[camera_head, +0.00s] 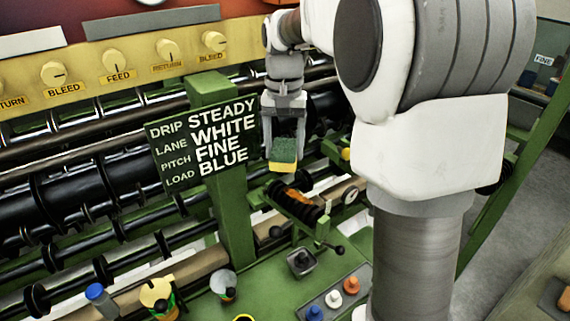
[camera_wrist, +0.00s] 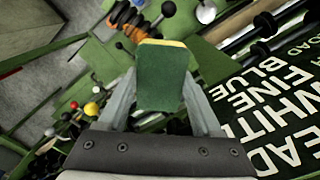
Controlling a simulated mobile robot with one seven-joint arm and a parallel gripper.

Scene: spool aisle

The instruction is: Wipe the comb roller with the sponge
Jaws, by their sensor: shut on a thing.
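My gripper (camera_head: 284,138) is shut on the sponge (camera_head: 284,158), a block with a green top and a yellow underside. The wrist view also shows the sponge (camera_wrist: 163,82) between the two grey fingers. The gripper points down, with the sponge above a short black roller (camera_head: 297,203) that has ridged ends and an orange middle, seemingly the comb roller. The sponge looks apart from it. The roller also shows at the top of the wrist view (camera_wrist: 124,17), partly cut by the frame edge.
A dark sign (camera_head: 205,140) on a green post stands close left of my gripper. A gauge (camera_head: 350,195) and ball-ended levers lie near the roller. A tray of coloured knobs (camera_head: 333,299), a square-based black knob (camera_head: 301,262) and cups (camera_head: 158,295) stand in front. Long black rollers fill the left.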

